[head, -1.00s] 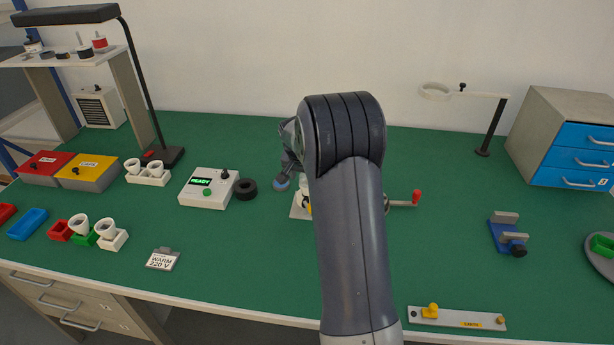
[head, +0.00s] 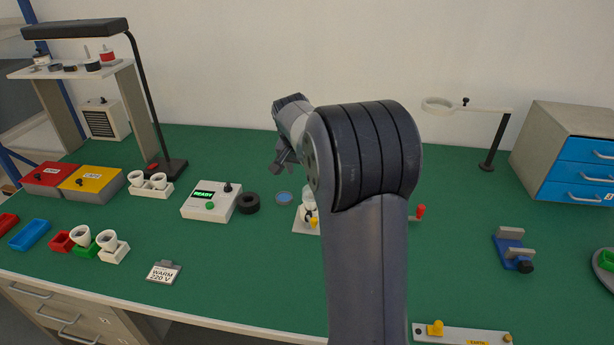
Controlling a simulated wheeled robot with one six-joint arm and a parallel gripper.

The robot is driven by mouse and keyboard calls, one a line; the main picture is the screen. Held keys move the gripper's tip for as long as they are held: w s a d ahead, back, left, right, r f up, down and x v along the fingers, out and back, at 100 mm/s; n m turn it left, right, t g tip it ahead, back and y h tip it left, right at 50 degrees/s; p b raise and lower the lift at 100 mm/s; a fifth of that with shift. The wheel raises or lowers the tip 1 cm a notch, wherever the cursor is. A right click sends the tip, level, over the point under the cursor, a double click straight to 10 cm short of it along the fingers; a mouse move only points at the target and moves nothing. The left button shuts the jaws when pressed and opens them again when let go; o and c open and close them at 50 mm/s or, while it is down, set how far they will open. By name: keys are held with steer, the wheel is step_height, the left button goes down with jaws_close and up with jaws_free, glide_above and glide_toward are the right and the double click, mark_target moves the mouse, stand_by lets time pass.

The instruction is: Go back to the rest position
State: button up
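My gripper (head: 282,163) is at the end of my raised arm, left of the big dark elbow, above the green bench. Its fingers point down and are small and partly turned away, so I cannot tell whether they are open or shut. I see nothing clearly held. A small round blue disc (head: 285,198) lies on the mat below it. A white fixture (head: 304,218) with a bulb-like part stands to the right of the disc, partly hidden by my arm.
A tester box (head: 211,202) reads READY, beside a black ring (head: 248,204). A lamp (head: 150,100), lidded boxes (head: 92,183) and sockets (head: 110,246) stand left. A magnifier stand (head: 490,150), blue vise (head: 513,252) and drawers (head: 570,150) stand right.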

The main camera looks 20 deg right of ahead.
stand_by(0.3)
steer(key=x, duration=1.1)
steer(key=shift+s+p, duration=0.15)
steer(key=shift+p, duration=0.25)
steer(key=shift+r+n+p, duration=0.2)
steer(key=shift+n+p, duration=0.2)
steer(key=shift+n, duration=0.1)
steer(key=shift+f+n+y, duration=0.1)
steer(key=shift+n+y, duration=0.2)
steer(key=shift+n, duration=0.1)
steer(key=shift+a, duration=0.1)
